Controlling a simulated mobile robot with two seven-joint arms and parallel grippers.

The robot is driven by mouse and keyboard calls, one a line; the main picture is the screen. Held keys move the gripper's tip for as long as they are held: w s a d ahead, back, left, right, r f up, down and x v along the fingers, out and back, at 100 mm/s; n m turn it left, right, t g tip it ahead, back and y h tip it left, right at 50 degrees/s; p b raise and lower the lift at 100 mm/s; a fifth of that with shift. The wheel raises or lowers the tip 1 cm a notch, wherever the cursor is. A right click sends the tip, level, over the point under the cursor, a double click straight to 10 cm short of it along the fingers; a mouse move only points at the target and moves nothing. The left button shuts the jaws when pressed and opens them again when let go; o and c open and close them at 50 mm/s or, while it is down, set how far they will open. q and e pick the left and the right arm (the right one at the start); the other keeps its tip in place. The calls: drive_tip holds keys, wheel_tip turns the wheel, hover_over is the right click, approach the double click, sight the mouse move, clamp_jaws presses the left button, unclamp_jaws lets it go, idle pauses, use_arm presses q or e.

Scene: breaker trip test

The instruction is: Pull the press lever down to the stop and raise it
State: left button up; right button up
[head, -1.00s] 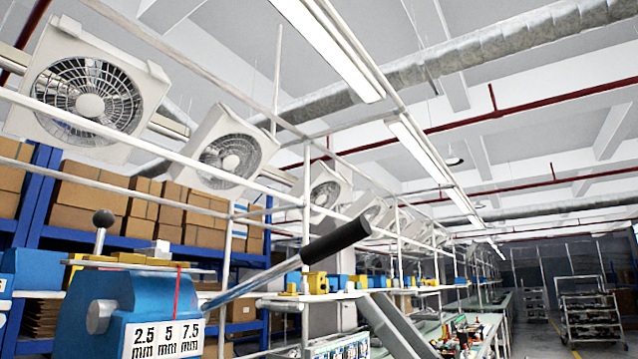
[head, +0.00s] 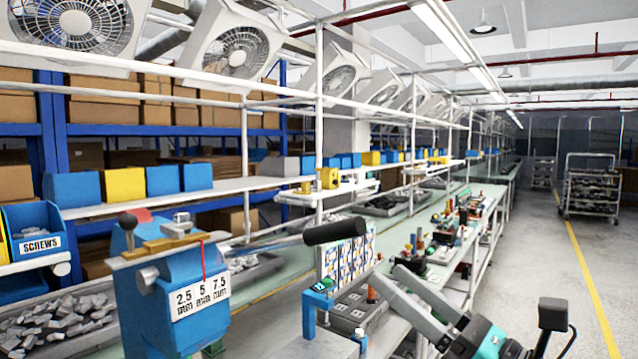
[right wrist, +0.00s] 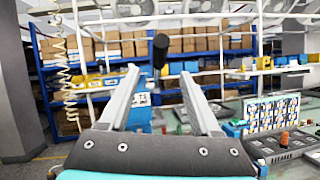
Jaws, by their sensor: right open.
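My left gripper is not in view.
A grey tray of metal pieces (head: 60,325) lies left of the press. A blue screws bin (head: 38,240) is behind it. A picture-covered panel (head: 347,262) and a dark socket box (head: 358,308) stand on the bench below the grip.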

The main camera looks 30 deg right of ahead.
drive_tip(key=shift+h, duration=0.3)
drive_tip(key=b+x, duration=0.2)
drive_tip(key=x, duration=1.1)
drive_tip(key=shift+w+a+r+b, duration=0.15)
drive_tip(key=shift+w+r+b, duration=0.05)
drive_tip(key=shift+r+b, duration=0.1)
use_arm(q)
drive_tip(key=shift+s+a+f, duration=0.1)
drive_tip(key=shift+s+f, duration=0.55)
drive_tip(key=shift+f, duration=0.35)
use_arm(e)
drive_tip(key=shift+w+a+r, duration=0.1)
drive_tip(key=shift+w+a, duration=0.1)
drive_tip(key=shift+w, duration=0.45)
clamp_jaws()
